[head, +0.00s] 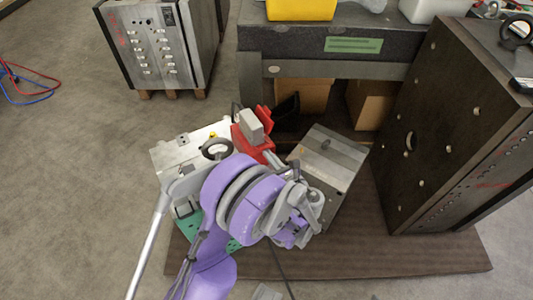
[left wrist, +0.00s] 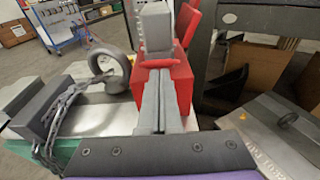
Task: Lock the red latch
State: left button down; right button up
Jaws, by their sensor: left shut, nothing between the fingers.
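The red latch (head: 250,141) sits on the mould base with its grey block (head: 250,124) and a raised red tab (head: 264,114). In the left wrist view, the red latch (left wrist: 183,88) is straight ahead, its grey block (left wrist: 157,28) upright and the red tab (left wrist: 187,20) standing to the right. My left gripper (left wrist: 162,88) is shut and empty, its fingers in front of the latch's near face; I cannot tell whether they touch it. In the head view my left arm hides much of the mould and the fingertips. My right gripper is out of view.
A steel ring (head: 216,148) stands on the mould plate left of the latch. A grey block (head: 328,155) lies to the right. A large dark mould plate (head: 440,130) stands at the right. A bench with a yellow item (head: 300,8) is behind.

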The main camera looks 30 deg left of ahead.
pick_arm(q)
jog(key=shift+r, duration=0.2)
jog(key=shift+a+r+p, duration=0.1)
jog(key=shift+r+p, duration=0.2)
jog(key=shift+r, duration=0.15)
jog(key=shift+w+a+r, duration=0.1)
jog(key=shift+r, duration=0.1)
jog(key=shift+w+a+r+p, duration=0.15)
jog(key=shift+a+r+p, duration=0.2)
jog(key=shift+r, duration=0.15)
jog(key=shift+w+a+r, duration=0.2)
jog(key=shift+a+r, duration=0.15)
jog(key=shift+r, duration=0.05)
dwell(0.6)
jog(key=shift+d, duration=0.15)
jog(key=shift+v, duration=2.45)
jog(key=shift+r, duration=0.15)
